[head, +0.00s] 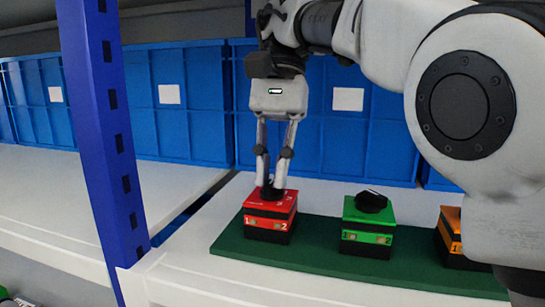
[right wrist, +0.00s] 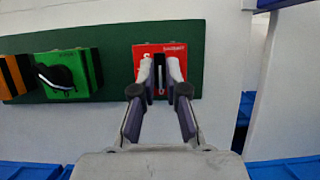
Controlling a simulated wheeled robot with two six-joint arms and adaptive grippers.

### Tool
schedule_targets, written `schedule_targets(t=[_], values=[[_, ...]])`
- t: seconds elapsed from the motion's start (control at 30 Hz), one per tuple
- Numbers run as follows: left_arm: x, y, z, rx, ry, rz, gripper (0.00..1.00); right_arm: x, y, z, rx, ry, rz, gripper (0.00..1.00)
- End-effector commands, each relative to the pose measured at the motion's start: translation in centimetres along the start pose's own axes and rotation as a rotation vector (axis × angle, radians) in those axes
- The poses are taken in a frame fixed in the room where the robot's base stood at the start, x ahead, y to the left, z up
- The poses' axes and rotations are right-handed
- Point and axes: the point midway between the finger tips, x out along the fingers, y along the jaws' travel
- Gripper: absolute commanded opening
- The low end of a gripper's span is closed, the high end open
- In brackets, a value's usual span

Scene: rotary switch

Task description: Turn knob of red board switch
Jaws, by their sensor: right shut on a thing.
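The red board switch (head: 270,217) stands at the left end of a dark green base board (head: 232,250) in the head view. It has a red top, a black lower part and the marks 1 and 2 on its front. My right gripper (head: 272,188) points down from above and is shut on the black knob (head: 268,193) of the red switch. In the right wrist view the fingers (right wrist: 160,85) close around the knob over the red top (right wrist: 140,52). My left gripper is not in view.
A green switch (head: 368,228) with a black knob stands to the right on the same board. An orange switch (head: 450,236) is partly hidden by my right arm. A blue rack post (head: 103,130) rises at left, and blue crates (head: 190,110) line the back.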

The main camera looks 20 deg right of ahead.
Motion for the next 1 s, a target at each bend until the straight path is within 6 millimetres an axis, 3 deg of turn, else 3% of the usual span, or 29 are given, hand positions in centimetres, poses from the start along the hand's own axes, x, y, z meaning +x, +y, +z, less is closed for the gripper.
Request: schedule_targets(t=[0.5,0.53,0.6,1.0], values=[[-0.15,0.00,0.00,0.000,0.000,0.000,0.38,0.25,-0.03,-0.08,-0.020,-0.004,0.012,0.00],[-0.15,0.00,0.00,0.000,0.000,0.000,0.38,0.25,-0.03,-0.08,-0.020,-0.004,0.012,0.19],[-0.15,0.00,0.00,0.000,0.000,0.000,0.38,0.22,-0.03,-0.08,-0.020,-0.003,0.012,0.38],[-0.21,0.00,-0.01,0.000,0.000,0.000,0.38,0.06,-0.01,-0.03,-0.020,0.000,0.009,0.38]])
